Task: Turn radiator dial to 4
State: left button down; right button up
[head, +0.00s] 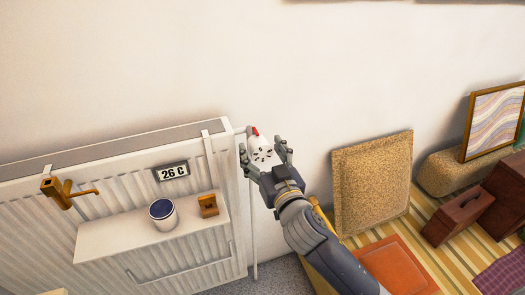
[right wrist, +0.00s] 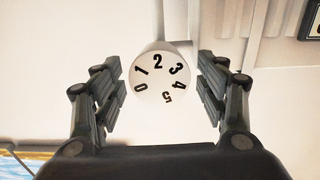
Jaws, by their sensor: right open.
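The white radiator dial (head: 260,148) sits at the right end of the radiator (head: 110,160), with a small red mark (head: 255,131) at its upper edge. In the right wrist view the dial (right wrist: 160,80) shows black numbers 0 to 5. The 2 is at the top of the face there, and the 4 is on the right. My right gripper (head: 263,155) is open, with one finger on each side of the dial. A gap shows between each finger and the dial in the right wrist view. The red mark is not visible there. My left gripper is not in view.
A shelf (head: 100,240) on the radiator holds a blue-topped cup (head: 163,215) and a small wooden block (head: 208,205). A display (head: 173,172) reads 26 C. A tan panel (head: 370,185) leans on the wall at right, near brown boxes (head: 458,215).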

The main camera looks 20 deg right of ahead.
jog(key=c, duration=1)
jog(key=shift+m, duration=0.4)
jog(key=shift+c, duration=0.2)
jog(key=shift+m, duration=0.6)
jog(key=m, duration=0.2)
jog(key=shift+d+r+m, duration=0.1)
jog(key=shift+m, duration=0.2)
jog(key=m+p, duration=0.1)
jog(key=m, duration=0.2)
jog(key=shift+d, duration=0.1)
jog(key=shift+m+p, duration=0.8)
jog(key=shift+m, duration=0.7)
jog(key=o, duration=1)
